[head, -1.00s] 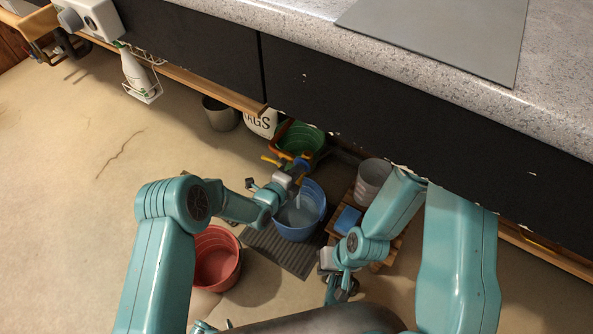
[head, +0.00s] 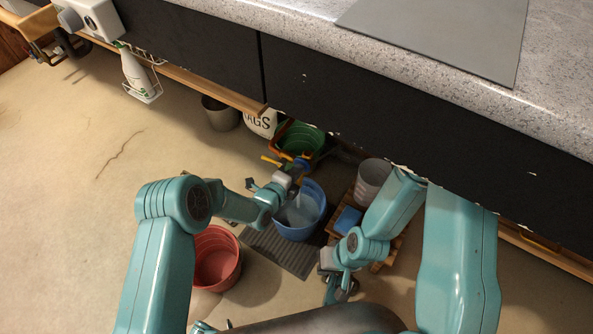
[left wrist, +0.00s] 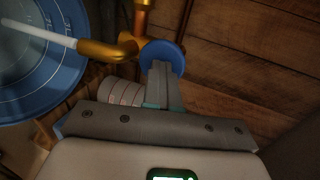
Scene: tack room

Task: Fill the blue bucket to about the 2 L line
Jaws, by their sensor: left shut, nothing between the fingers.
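The blue bucket (head: 318,193) stands on a dark slatted mat under the counter. In the left wrist view the bucket (left wrist: 62,92) has pale markings on its inner wall; I cannot read the level. A white stream of water (left wrist: 38,33) runs into it from the brass tap (left wrist: 105,50). The tap's round blue handle (left wrist: 166,50) is right at my left fingertips. My left gripper (left wrist: 161,72) is shut with nothing between its fingers; it also shows in the head view (head: 298,168). My right gripper (head: 340,290) hangs low at the front, its jaws unclear.
A red bucket (head: 216,258) stands to the left of the mat (head: 270,245). A green bucket (head: 300,140) is behind the blue one. A pale container (head: 372,178) and a blue block (head: 348,220) are on wood at right. The counter (head: 400,60) overhangs them.

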